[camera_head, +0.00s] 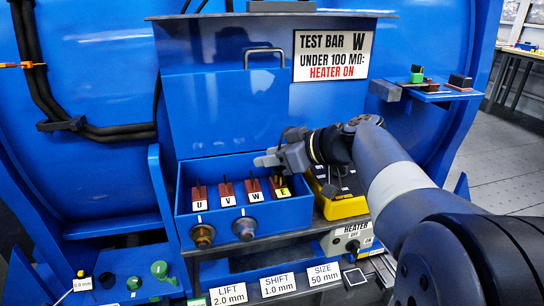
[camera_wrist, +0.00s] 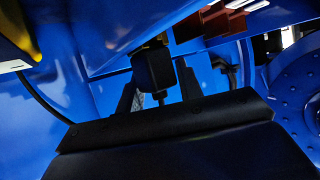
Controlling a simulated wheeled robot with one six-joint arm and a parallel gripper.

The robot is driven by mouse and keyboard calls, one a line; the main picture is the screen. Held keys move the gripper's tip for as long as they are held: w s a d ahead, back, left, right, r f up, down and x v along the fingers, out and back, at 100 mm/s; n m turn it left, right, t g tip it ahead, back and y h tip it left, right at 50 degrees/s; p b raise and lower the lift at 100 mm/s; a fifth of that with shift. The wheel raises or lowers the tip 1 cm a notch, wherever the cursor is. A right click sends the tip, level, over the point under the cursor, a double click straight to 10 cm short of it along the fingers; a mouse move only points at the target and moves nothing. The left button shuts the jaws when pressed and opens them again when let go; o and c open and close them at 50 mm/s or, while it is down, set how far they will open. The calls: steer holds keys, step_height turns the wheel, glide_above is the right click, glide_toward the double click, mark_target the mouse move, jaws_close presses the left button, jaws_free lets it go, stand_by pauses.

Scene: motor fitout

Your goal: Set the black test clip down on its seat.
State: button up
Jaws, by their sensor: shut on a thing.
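My gripper (camera_head: 268,160) is above the back right part of the open blue terminal box (camera_head: 250,212), near the posts marked W and E. In the wrist view my gripper (camera_wrist: 158,92) is shut on the black test clip (camera_wrist: 152,68), a dark block with a thin tip standing out from it. In the head view I cannot clearly tell the clip from the dark fingers and the dark parts above the E label (camera_head: 282,192). Which place is the clip's seat is not clear, and whether the clip touches anything is hidden.
A yellow instrument (camera_head: 348,208) stands close to the right of the box, under my wrist. The raised blue lid (camera_head: 220,115) rises behind the box. Two round glands (camera_head: 244,229) project from its front. A small shelf (camera_head: 440,95) with several small parts is at the right.

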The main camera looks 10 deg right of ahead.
steer(key=shift+f, duration=0.15)
steer(key=o, duration=1.1)
steer(key=shift+c, duration=0.2)
steer(key=p+v, duration=0.1)
steer(key=v, duration=1)
steer(key=shift+p, duration=0.35)
